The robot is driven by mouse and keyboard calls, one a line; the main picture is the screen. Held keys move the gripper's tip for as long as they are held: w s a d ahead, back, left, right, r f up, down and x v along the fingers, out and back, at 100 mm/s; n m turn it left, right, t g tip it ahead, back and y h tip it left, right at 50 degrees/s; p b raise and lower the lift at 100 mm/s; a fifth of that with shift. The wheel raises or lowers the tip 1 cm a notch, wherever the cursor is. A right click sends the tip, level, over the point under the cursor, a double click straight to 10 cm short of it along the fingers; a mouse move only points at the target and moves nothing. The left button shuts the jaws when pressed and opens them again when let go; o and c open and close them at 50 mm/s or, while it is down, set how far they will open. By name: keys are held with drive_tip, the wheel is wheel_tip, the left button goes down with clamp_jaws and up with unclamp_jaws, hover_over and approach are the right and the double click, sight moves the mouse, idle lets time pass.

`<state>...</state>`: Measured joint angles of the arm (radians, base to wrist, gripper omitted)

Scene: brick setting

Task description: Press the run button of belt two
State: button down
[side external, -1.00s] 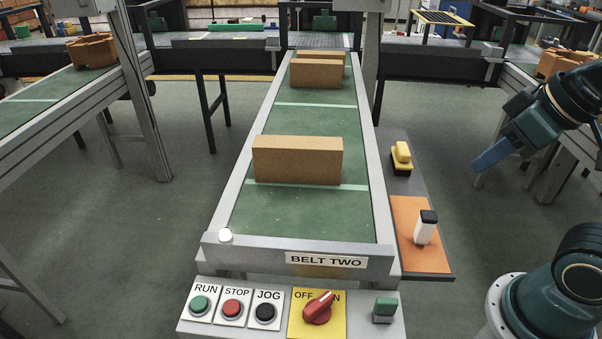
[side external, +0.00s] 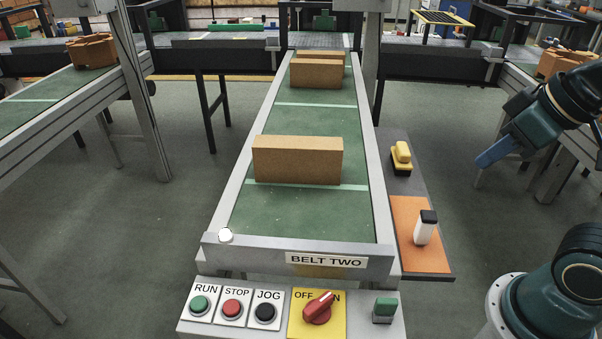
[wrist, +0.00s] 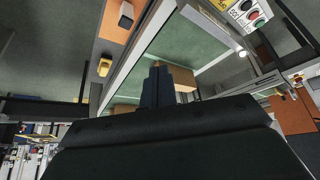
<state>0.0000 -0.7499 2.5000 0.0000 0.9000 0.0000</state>
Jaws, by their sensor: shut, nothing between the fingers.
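The belt two control panel (side external: 272,328) stands at the front end of the belt. Its green RUN button (side external: 199,303) is at the left, with the red STOP button (side external: 232,307) and black JOG button (side external: 265,311) beside it. The RUN button also shows small at the top right of the wrist view (wrist: 260,22). My gripper (side external: 482,163) is shut and empty, up at the right side, well apart from the panel. Its fingertips show together in the wrist view (wrist: 157,66).
Cardboard-coloured blocks (side external: 297,161) lie on the green belt (side external: 310,217). Right of it are a yellow-topped device (side external: 401,156) and a black-topped white one (side external: 425,230) on an orange plate.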

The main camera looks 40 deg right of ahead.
idle(0.7)
drive_tip(key=w+a+m+y, duration=0.2)
drive_tip(key=w+a+m, duration=0.3)
drive_tip(key=w, duration=0.7)
drive_tip(key=m+y, duration=0.6)
drive_tip(key=m, duration=0.5)
hover_over(204, 301)
wheel_tip(204, 301, down, 19)
drive_tip(key=shift+g, duration=0.3)
drive_tip(key=shift+f, duration=0.25)
drive_tip(key=shift+f, duration=4.2)
